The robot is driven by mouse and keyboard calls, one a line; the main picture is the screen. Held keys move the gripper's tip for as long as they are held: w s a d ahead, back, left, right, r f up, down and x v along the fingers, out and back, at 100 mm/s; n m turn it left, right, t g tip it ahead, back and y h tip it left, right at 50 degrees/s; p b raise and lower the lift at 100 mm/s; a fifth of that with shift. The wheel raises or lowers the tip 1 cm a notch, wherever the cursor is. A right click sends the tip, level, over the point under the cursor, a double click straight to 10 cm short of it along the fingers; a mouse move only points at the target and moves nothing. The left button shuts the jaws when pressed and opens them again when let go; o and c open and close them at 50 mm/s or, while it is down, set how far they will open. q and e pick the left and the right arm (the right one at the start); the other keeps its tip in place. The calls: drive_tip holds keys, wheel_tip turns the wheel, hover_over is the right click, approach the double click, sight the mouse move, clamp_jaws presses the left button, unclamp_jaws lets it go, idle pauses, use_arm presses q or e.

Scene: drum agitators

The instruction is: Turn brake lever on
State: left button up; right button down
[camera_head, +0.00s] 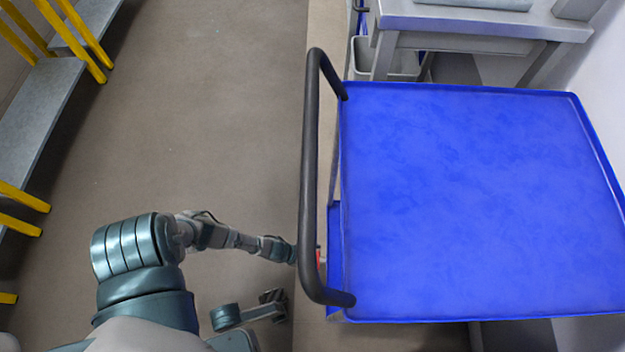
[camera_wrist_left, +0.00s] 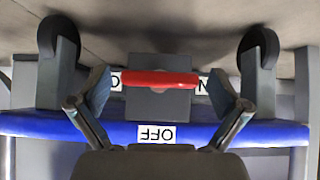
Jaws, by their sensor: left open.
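The brake lever (camera_wrist_left: 160,79) is a red bar on a grey block, low on the blue cart, and lies level across the left wrist view. Only a sliver of red (camera_head: 318,259) shows in the head view beside the cart handle. My left gripper (camera_wrist_left: 161,92) is open, its two fingers on either side of the lever, with gaps at both ends. In the head view the left arm reaches the handle, which partly hides the gripper (camera_head: 290,252). An upside-down OFF label (camera_wrist_left: 156,133) shows on the blue edge. Another label (camera_wrist_left: 204,84) is partly hidden behind the lever.
The cart's blue top (camera_head: 480,200) is empty. Its dark handle (camera_head: 311,170) stands above my left gripper. Two dark wheels (camera_wrist_left: 258,47) flank the lever. A grey table (camera_head: 480,22) stands behind the cart. The floor (camera_head: 200,120) on the left is clear.

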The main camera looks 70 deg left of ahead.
use_arm(q)
drive_tip(key=v, duration=1.1)
drive_tip(key=shift+s+r, duration=0.25)
drive_tip(key=shift+s, duration=0.05)
drive_tip(key=shift+a, duration=0.15)
